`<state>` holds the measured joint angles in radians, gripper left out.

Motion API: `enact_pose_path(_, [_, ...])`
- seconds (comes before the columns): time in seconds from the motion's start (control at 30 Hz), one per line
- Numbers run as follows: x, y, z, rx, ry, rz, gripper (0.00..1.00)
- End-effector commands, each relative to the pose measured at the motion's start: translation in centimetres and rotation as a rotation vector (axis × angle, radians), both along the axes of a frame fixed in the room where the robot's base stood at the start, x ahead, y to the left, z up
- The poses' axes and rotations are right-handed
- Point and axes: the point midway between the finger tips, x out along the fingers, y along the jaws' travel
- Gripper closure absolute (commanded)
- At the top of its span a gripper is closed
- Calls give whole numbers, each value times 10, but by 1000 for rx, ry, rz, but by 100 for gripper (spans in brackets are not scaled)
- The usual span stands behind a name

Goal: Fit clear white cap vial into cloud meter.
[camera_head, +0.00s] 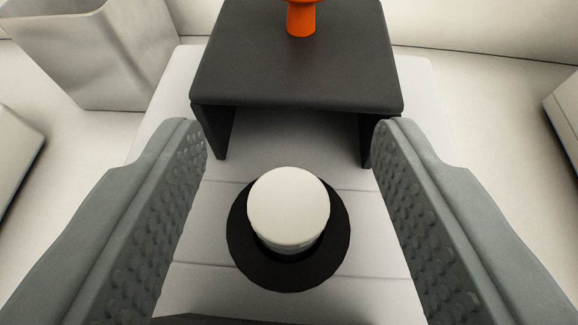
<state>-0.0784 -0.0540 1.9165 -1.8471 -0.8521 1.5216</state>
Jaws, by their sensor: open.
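A round white cap (288,207) shows between my gripper's fingers, seen from above. It sits in the middle of a black ring (240,262) on a pale surface. The vial body under the cap is hidden, so I cannot tell whether it is clear. My gripper (291,150) is open, with one grey dimpled finger on each side of the cap and a gap on both sides. I cannot tell for sure which thing is the cloud meter; the black ring and pale block (385,275) may be part of it.
A dark grey stand (290,65) with two legs is just behind the cap. An orange object (301,18) stands on it, its top cut off. A pale open bin (95,60) is at the back left. Pale box-like edges show at the far left (15,150) and right (568,120).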

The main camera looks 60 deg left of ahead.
Motion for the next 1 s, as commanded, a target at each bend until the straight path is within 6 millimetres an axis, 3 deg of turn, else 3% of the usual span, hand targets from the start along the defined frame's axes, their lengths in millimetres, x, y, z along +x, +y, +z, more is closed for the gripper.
enact_pose_path(0.7, [-65, -99, 50, -1, -3, -4, 48])
enact_pose_path(1.0, [-84, -126, 63, 1, -1, -3, 48])
